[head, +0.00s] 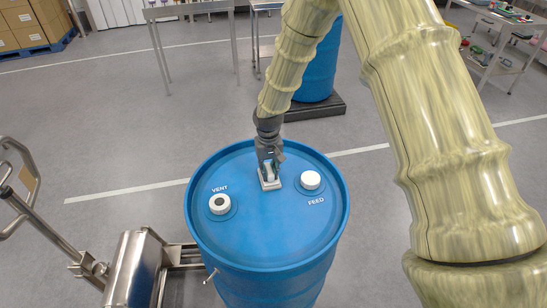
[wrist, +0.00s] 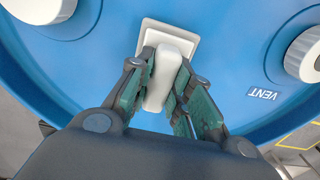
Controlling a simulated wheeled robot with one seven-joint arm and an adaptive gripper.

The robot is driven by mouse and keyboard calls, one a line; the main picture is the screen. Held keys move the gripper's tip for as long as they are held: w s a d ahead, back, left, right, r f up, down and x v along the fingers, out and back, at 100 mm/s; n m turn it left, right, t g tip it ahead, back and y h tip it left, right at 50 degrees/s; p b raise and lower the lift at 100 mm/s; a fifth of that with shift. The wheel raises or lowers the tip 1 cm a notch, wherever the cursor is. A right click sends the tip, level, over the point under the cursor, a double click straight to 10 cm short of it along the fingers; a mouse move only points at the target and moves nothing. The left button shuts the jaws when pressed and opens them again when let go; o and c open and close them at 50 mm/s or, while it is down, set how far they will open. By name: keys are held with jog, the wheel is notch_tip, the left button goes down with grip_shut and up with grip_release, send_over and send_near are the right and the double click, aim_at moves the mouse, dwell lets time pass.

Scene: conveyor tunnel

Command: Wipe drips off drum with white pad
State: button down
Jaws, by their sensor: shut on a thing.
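The blue drum (head: 265,230) stands upright, its lid facing up. The lid has a white-ringed VENT cap (head: 219,204) at left and a white FEED cap (head: 311,180) at right. The white pad (head: 270,184), a flat square base with an upright handle, is on or just above the lid, between the caps towards the far rim. My gripper (head: 268,170) points down and is shut on the pad's handle. The wrist view shows both fingers around the handle of the pad (wrist: 165,75). I cannot make out drips on the visible lid; the pad and gripper hide part of it.
A metal drum trolley (head: 135,265) stands against the drum's left side. Another blue drum (head: 318,75) stands on a dark pallet (head: 315,108) behind. Steel tables (head: 190,12) are at the back, and boxes on a blue pallet (head: 40,45) at far left. Grey floor between is clear.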

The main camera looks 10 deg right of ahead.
jog(key=shift+s+a+r+p, duration=0.35)
jog(key=shift+s+a+p, duration=0.1)
jog(key=shift+s, duration=0.1)
jog(key=shift+w+r, duration=0.2)
jog(key=shift+r, duration=0.95)
jog(key=shift+d+r+p, duration=0.2)
jog(key=shift+p, duration=0.25)
jog(key=shift+s+d+r+p, duration=0.1)
jog(key=shift+d+r+p, duration=0.15)
jog(key=shift+r+p, duration=0.45)
jog(key=shift+a+r+p, duration=0.1)
jog(key=shift+r+p, duration=0.7)
jog(key=shift+r, duration=1.05)
